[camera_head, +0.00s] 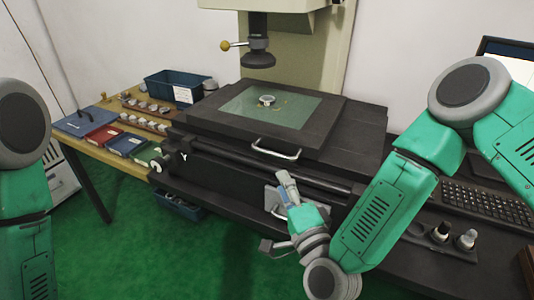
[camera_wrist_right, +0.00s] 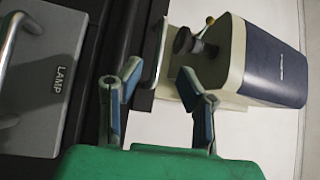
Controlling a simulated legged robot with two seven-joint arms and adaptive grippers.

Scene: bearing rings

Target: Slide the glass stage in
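The glass stage (camera_head: 297,105) is a greenish pane set in a black carriage on top of the measuring machine. A small metal ring (camera_head: 266,100) sits on the glass. A silver bar handle (camera_head: 275,150) is on the carriage's front edge. My right gripper (camera_head: 283,178) is below this handle, in front of the machine, apart from it. In the right wrist view its two fingers (camera_wrist_right: 155,88) are spread with nothing held between them. A pale bar, seemingly the stage handle (camera_wrist_right: 162,50), shows beyond them. My left arm is at the left edge, its gripper out of view.
A grey LAMP panel (camera_wrist_right: 45,80) with its own handle is close to the right gripper. The machine's dark lens head (camera_head: 258,55) hangs above the stage. A side table with trays and a blue bin (camera_head: 170,85) stands left; a keyboard (camera_head: 487,203) lies right.

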